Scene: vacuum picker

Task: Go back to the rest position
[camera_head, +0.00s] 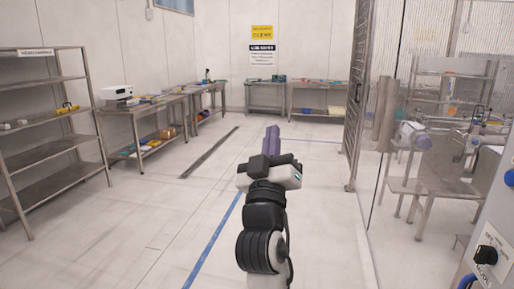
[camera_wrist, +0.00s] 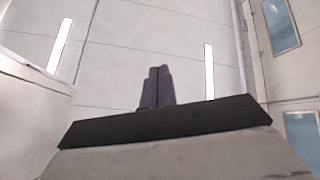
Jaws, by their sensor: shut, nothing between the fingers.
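My gripper (camera_head: 272,133) is in the middle of the head view, at the end of my raised white and black arm. Its purple-grey fingers point away from me into the room, and they are together with nothing between them. The gripper is in the air and touches nothing that I can see.
Metal shelves (camera_head: 45,108) stand at the left. Benches (camera_head: 150,112) with items line the left and back walls. A control panel (camera_head: 488,255) is near at lower right. The middle floor is clear.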

